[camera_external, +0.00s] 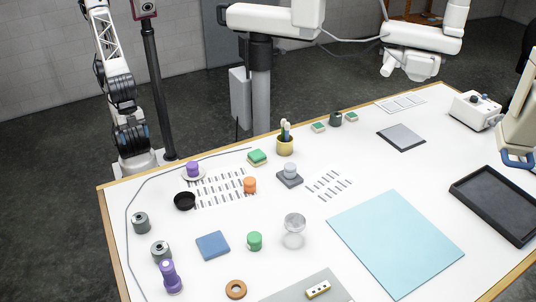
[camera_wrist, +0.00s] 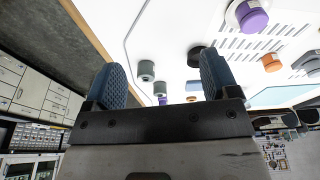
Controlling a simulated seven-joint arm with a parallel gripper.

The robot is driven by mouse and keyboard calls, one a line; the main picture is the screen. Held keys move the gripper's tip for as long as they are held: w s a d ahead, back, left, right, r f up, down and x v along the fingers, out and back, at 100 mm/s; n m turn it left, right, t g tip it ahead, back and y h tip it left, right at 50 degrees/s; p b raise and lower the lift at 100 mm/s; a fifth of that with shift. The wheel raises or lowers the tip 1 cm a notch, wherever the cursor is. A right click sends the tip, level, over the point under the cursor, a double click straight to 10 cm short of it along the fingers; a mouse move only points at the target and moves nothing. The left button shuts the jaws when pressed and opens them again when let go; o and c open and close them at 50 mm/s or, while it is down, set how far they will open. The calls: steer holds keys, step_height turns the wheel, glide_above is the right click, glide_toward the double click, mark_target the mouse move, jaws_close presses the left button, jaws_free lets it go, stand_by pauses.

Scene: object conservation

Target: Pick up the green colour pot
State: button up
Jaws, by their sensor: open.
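The green colour pot (camera_external: 254,241) is a small green cylinder standing upright on the white table. It stands just right of a blue square pad and left of a clear glass-like cup (camera_external: 294,224) in the external view. I cannot make it out in the wrist view. My gripper (camera_wrist: 162,75) shows in the wrist view with its two dark blue fingers wide apart and nothing between them. It is apart from the pot. I cannot tell for sure where my gripper is in the external view.
Near the pot are the blue pad (camera_external: 213,245), an orange pot (camera_external: 249,185), a purple object (camera_external: 170,277), grey pots (camera_external: 140,223) and a brown ring (camera_external: 236,289). A black bowl (camera_external: 185,201) stands further back. A light-blue sheet (camera_external: 396,240) lies flat on the right.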

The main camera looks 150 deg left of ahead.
steer(key=w+a+r+n, duration=0.2)
steer(key=w, duration=0.5)
steer(key=w+a+r+n, duration=0.1)
steer(key=w+a+n, duration=0.1)
steer(key=w, duration=0.5)
steer(key=n+g, duration=0.2)
steer(key=n, duration=0.9)
glide_above(254, 236)
steer(key=f, duration=1)
steer(key=shift+d+f, duration=0.25)
steer(key=shift+f, duration=0.05)
steer(key=shift+w+a+f, duration=0.15)
steer(key=shift+w+a, duration=0.05)
steer(key=shift+f, duration=1.35)
steer(key=shift+s+f, duration=0.15)
steer(key=shift+f, duration=2.45)
